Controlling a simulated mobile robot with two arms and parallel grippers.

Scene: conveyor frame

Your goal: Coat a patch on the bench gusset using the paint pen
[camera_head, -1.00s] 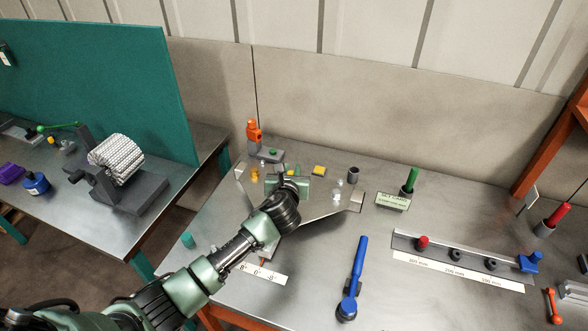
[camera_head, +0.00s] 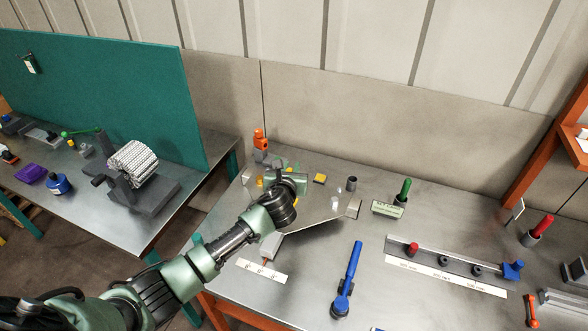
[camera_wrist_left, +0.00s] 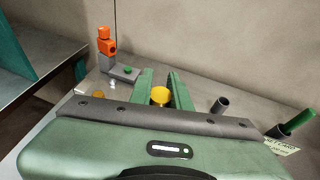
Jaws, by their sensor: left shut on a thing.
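The gusset (camera_head: 318,216) is a grey metal plate lying on the bench, with upright tabs at its corners. My left gripper (camera_head: 287,179) is above its left part, and my wrist and arm cover much of the plate. In the left wrist view, the green fingers (camera_wrist_left: 160,80) are closed around a round yellow thing (camera_wrist_left: 160,96), seen end on. It looks like the paint pen's end, but its tip is hidden. I cannot tell whether it touches the plate. No coated patch is discernible. My right gripper is not in view.
An orange-topped device (camera_head: 260,140) stands behind the gusset. A yellow block (camera_head: 320,179) and a dark cup (camera_head: 351,184) are nearby. A green-handled tool (camera_head: 403,190), a blue-handled tool (camera_head: 348,280) and a rail (camera_head: 440,264) occupy the right. Bare bench lies between them.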

